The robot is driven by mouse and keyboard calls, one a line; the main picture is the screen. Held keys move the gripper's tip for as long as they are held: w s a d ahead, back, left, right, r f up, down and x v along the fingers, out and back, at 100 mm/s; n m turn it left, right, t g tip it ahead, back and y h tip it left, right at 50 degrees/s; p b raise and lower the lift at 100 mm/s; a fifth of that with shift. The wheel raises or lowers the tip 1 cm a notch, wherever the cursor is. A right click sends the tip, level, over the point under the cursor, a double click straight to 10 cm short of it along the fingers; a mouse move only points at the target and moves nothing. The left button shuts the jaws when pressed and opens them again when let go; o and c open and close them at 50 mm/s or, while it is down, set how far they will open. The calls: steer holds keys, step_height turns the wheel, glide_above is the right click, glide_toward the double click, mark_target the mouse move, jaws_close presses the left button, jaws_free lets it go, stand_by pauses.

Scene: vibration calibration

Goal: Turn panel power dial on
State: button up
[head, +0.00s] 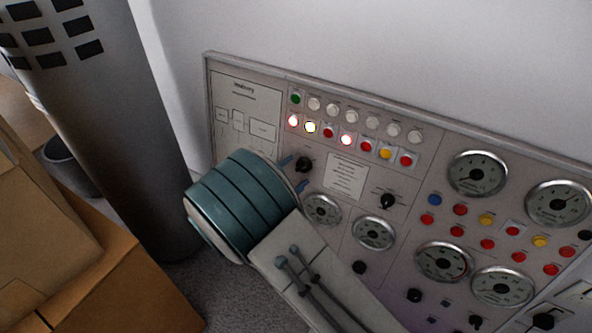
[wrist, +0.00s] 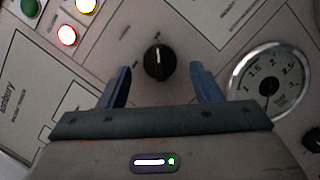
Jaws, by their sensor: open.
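The control panel (head: 240,85) is grey and stands against the wall. A black dial (head: 304,164) sits on its left part, below the rows of lamps; it also shows in the wrist view (wrist: 159,62) with a pale pointer line on its knob. Small labels beside it are too blurred to read. My gripper (wrist: 163,80) is open, with its two blue fingers on either side of the dial and a gap to each. In the head view my arm's wrist partly hides the gripper (head: 295,173). I cannot tell how far the fingertips are from the panel face.
Lit lamps, red (head: 293,121) and yellow (head: 311,127), are above the dial. A round gauge (head: 322,210) is close to the right finger. Another black dial (head: 388,201) is further right. Cardboard boxes (head: 130,280) and a grey column (head: 120,130) stand at the left.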

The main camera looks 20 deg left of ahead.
steer(key=p+v, duration=0.2)
steer(key=v, duration=1)
steer(key=shift+s, duration=0.2)
steer(key=shift+a+r, duration=0.1)
steer(key=w+d+r+m+g+h+p, duration=0.2)
steer(key=w+d+r+m+g+p, duration=0.15)
steer(key=d+r, duration=0.35)
steer(key=w+d+r+m+g+h+p, duration=0.1)
steer(key=w+d+r+m+g+p, duration=0.1)
steer(key=d+r+m+g+p, duration=0.5)
steer(key=w+d+r+g+h, duration=0.25)
steer(key=d+r, duration=0.25)
steer(key=d, duration=0.6)
steer(key=s+d+r+m+y+p, duration=0.3)
steer(key=d+r+m+p, duration=0.1)
steer(key=d+r+p, duration=0.1)
steer(key=s+d+r+m+g+y+p, duration=0.1)
steer(key=s+d+r+m+y+p, duration=0.3)
steer(key=d+r, duration=0.3)
steer(key=s+d+r+m+y+p, duration=0.3)
steer(key=s+d+r+m+p, duration=0.1)
steer(key=r, duration=0.7)
steer(key=shift+d+m+g+p, duration=0.3)
steer(key=shift+d+m+p, duration=0.6)
steer(key=shift+p, duration=0.65)
